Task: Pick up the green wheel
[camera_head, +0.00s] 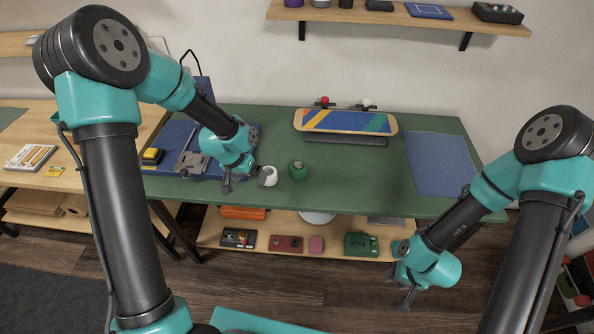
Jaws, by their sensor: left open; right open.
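The green wheel (298,170) rests on the green table mat, left of the middle. A white wheel (267,176) lies just to its left. My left gripper (242,185) is open and points down just left of the white wheel, close to it; I cannot tell whether they touch. The white wheel lies between it and the green wheel. My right gripper (404,298) is open and empty, lower right, in front of the table's near edge.
A striped skateboard deck (345,122) stands at the back of the green table (350,188). A blue mat (440,163) lies at the right. A blue board with tools (172,150) is at the left. The table's middle, right of the green wheel, is clear. A lower shelf (335,240) holds several small items.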

